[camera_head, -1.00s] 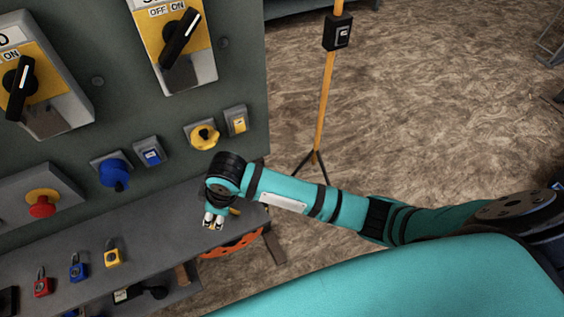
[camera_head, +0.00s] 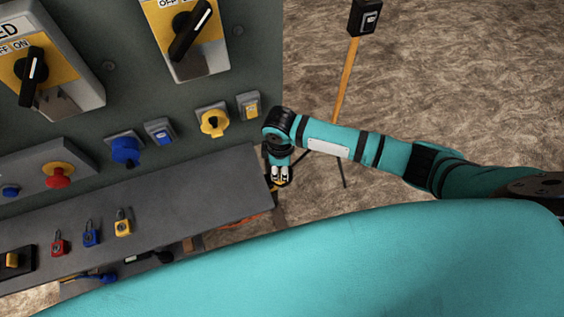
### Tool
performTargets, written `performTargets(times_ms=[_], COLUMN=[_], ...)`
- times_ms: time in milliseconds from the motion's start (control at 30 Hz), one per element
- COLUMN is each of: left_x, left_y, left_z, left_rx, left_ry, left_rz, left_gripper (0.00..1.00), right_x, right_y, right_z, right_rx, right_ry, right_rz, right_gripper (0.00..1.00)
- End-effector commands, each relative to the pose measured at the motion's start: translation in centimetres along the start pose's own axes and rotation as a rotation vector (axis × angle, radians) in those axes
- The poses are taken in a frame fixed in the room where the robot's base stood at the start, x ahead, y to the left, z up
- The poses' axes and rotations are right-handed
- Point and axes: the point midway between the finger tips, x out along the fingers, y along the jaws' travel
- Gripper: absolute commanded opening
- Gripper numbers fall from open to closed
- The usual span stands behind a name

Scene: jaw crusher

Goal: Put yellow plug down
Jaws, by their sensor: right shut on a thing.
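My right gripper (camera_head: 280,175) is shut and hangs just off the right end of the grey shelf (camera_head: 215,186). A small bit of yellow, the yellow plug (camera_head: 281,186), shows at its fingertips; the gripper hides most of it. On the panel above the shelf is a round yellow socket (camera_head: 213,122), with a small yellow-labelled box (camera_head: 249,105) beside it. My left gripper is not in view.
Red (camera_head: 59,244), blue (camera_head: 91,234) and yellow (camera_head: 123,224) padlocks stand on the shelf's left half. A blue socket (camera_head: 126,150) and a red stop button (camera_head: 58,177) are on the panel. The shelf's right half is clear. A stand with an orange pole (camera_head: 345,80) is behind my arm.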

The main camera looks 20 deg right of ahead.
Motion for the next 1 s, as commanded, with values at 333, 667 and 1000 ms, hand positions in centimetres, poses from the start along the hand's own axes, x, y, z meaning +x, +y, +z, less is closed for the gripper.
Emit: performTargets(times_ms=[333,667,1000], left_x=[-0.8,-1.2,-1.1], left_y=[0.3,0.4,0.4], left_z=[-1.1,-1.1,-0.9], left_rx=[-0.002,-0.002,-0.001], left_ry=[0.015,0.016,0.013], left_rz=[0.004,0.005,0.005], left_gripper=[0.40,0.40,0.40], right_x=[1.4,3.8,3.9], right_y=[2.8,2.8,2.8], right_z=[0.2,0.2,0.2], right_rx=[0.000,-0.002,-0.001], right_ry=[0.000,0.002,0.001], right_rz=[-0.003,0.000,0.000], right_gripper=[0.04,0.04,0.48])
